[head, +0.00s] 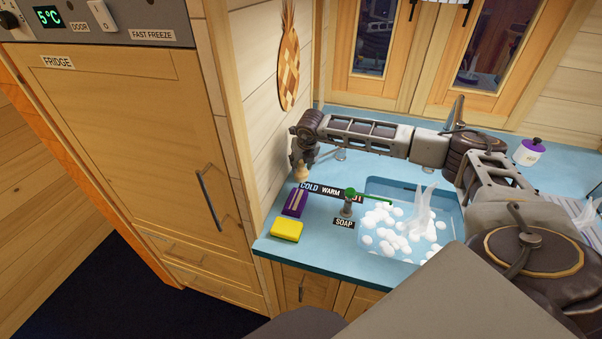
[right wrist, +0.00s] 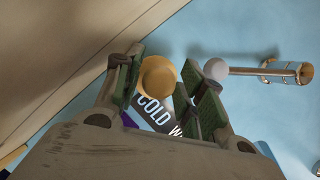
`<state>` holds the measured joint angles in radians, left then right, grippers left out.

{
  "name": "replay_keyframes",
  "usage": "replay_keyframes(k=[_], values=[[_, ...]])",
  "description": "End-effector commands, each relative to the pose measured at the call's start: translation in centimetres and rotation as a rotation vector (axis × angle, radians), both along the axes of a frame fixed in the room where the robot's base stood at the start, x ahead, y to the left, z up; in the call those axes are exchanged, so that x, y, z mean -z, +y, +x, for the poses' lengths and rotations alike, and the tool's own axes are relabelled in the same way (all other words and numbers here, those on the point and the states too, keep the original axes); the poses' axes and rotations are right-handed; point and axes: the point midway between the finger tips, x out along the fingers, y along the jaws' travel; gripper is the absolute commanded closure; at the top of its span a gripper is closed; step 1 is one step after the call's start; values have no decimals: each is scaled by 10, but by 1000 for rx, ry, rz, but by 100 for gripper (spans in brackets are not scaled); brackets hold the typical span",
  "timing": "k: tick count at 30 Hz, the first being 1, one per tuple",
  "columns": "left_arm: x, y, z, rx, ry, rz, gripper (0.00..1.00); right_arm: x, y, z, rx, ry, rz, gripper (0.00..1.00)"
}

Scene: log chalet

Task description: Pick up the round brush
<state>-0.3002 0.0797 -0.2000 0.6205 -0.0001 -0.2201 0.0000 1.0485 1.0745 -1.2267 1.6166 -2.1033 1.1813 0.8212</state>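The round brush (head: 301,172) is a small tan, rounded thing at the back left of the blue counter, near the wall. My right gripper (head: 303,157) is directly above it, pointing down. In the right wrist view the tan round top of the brush (right wrist: 158,77) shows between the two green-padded fingers of my right gripper (right wrist: 162,62). The fingers stand apart, and the brush lies close to both pads; I see no clear grip on it. The lower part of the brush is hidden. My left gripper is not in view.
A purple box (head: 295,202) and a yellow sponge (head: 287,230) lie in front of the brush. A soap dispenser (head: 347,208) stands beside the foamy sink (head: 450,215). A tall wooden fridge (head: 135,150) borders the left side. A white jar (head: 528,153) stands at the right.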

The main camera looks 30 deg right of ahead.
Motion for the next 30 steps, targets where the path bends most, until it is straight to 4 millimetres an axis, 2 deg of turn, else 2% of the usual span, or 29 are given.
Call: replay_keyframes(k=[1, 6, 7, 23, 25, 30], values=[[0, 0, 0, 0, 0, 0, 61, 0, 0, 0, 0, 0, 0, 71], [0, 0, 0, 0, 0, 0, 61, 0, 0, 0, 0, 0, 0, 93], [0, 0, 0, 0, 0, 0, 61, 0, 0, 0, 0, 0, 0, 95], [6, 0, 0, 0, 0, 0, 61, -5, -2, -2, 0, 0, 0, 95], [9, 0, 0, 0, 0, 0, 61, -8, -3, -3, 0, -1, 0, 95], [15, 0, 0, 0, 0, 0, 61, -32, -3, -2, 0, -3, 0, 95]])
